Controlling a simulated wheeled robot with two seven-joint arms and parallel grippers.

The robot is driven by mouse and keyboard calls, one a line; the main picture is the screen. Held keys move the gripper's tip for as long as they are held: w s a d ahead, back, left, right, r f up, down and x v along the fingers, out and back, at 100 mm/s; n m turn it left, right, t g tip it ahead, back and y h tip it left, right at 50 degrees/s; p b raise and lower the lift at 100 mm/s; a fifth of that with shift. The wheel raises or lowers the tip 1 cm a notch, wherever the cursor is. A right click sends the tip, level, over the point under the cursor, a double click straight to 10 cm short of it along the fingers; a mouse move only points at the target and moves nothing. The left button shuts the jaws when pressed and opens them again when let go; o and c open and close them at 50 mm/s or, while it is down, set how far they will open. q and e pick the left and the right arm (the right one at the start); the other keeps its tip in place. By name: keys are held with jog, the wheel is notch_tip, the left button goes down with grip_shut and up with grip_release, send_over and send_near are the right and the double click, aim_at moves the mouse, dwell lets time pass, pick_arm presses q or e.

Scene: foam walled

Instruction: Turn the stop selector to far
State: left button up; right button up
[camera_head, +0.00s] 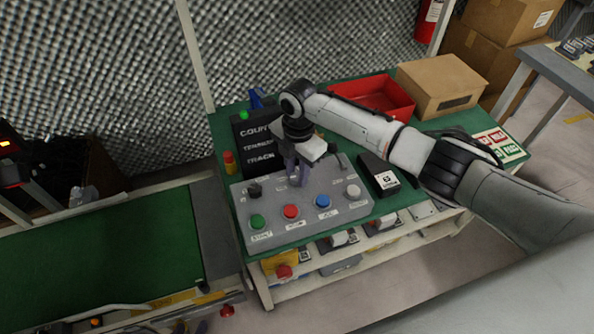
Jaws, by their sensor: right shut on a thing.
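The grey control panel (305,218) lies on the green bench top, with a row of green (257,221), red (291,211), blue (323,201) and white (353,191) buttons. A black knob (254,189) stands at the panel's upper left. My right gripper (297,176) points down at the upper middle of the panel, behind the red and blue buttons. It is shut on the stop selector, which its fingers and wrist hide. The selector's setting and its markings cannot be read. My left gripper is not in view.
A black sign board (260,141) stands behind the panel. A black box with a white label (379,177) lies to its right. A red bin (376,94) and a cardboard box (440,85) stand at the back. A green conveyor (100,255) is at the left.

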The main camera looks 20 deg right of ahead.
aim_at(297, 177)
jog(key=shift+a, duration=0.1)
dwell(0.3)
jog(key=o, duration=1.1)
jog(key=shift+c, duration=0.2)
notch_tip(297, 177, up, 10)
jog(key=shift+s+r, duration=0.15)
jog(key=shift+r, duration=0.05)
